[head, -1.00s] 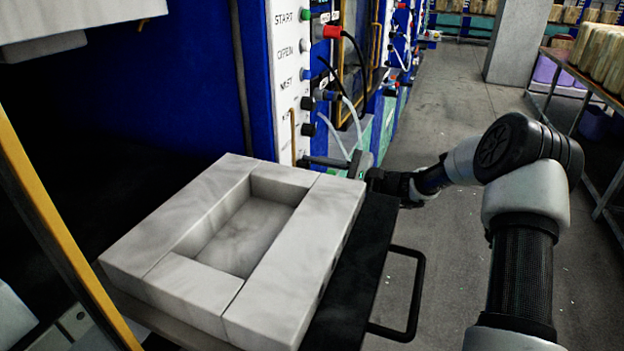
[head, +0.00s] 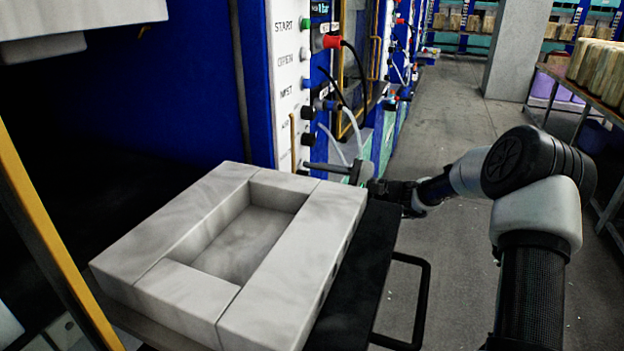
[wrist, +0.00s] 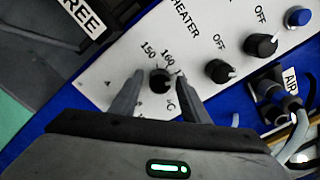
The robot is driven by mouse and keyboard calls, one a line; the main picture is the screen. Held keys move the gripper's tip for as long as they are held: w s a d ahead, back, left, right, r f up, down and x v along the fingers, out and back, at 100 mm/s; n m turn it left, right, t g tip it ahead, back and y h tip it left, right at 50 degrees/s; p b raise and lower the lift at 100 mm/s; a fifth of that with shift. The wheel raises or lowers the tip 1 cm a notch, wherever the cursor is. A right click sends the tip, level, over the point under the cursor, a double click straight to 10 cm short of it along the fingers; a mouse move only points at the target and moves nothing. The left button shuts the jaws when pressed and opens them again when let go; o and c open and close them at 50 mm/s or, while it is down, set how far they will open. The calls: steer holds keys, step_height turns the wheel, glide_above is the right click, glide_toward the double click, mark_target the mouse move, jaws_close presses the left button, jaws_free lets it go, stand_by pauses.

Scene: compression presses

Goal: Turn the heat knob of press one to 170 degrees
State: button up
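The heat knob (wrist: 161,80) is a small dark round knob on the white control panel, under the word HEATER in the wrist view. Marks 150 and 160 show beside it, a further mark is partly covered by the right finger, and °C stands below. Which mark the knob points to is too small to tell. My gripper (wrist: 160,84) has one finger on each side of the knob, with strips of white panel visible between. In the head view my gripper (head: 338,168) reaches the lower part of the press's panel (head: 287,85); the knob cannot be made out there.
Two black knobs marked OFF (wrist: 262,46) and a blue button (wrist: 298,17) sit right of the heat knob. An AIR fitting (wrist: 275,88) with hoses is close by. A pale block mould (head: 290,255) stands left of my arm. The aisle floor (head: 450,110) is clear.

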steer(key=shift+d, duration=0.1)
steer(key=v, duration=1.7)
steer(key=shift+s+d, duration=0.1)
steer(key=shift+s, duration=0.05)
